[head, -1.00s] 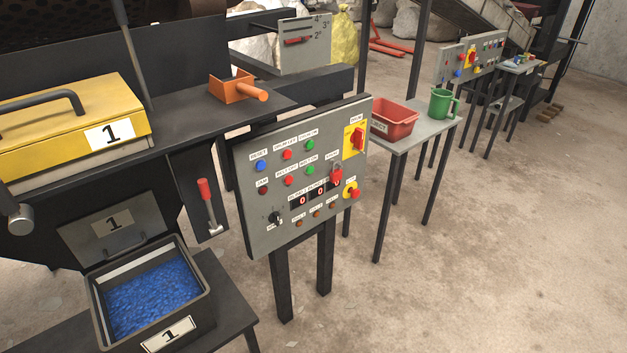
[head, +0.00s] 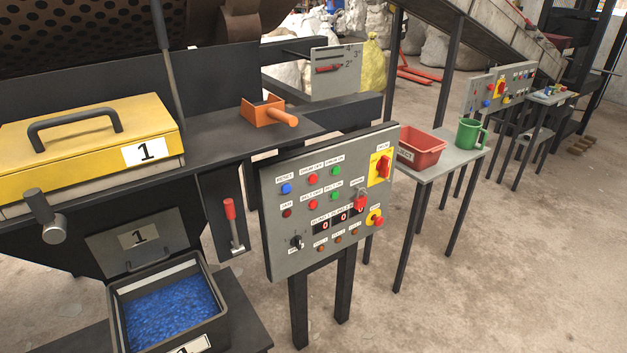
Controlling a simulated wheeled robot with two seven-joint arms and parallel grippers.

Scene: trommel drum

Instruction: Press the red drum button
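The grey control panel (head: 345,248) stands on two dark posts right of the middle. Its top row has a blue button (head: 286,188), a red button (head: 312,180) and a green button (head: 336,171). The small label above this red button appears to read DRUM OFF. Another red button (head: 311,205) sits just below it, beside a green one (head: 335,196). Nothing touches or covers the buttons. Neither of my grippers is in view.
A yellow lidded box (head: 80,160), a black bin (head: 225,325) of blue pieces and a red-handled lever (head: 231,222) are left of the panel. A small table (head: 450,165) with a red tub (head: 421,150) and green mug (head: 469,134) stands right. Floor at lower right is clear.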

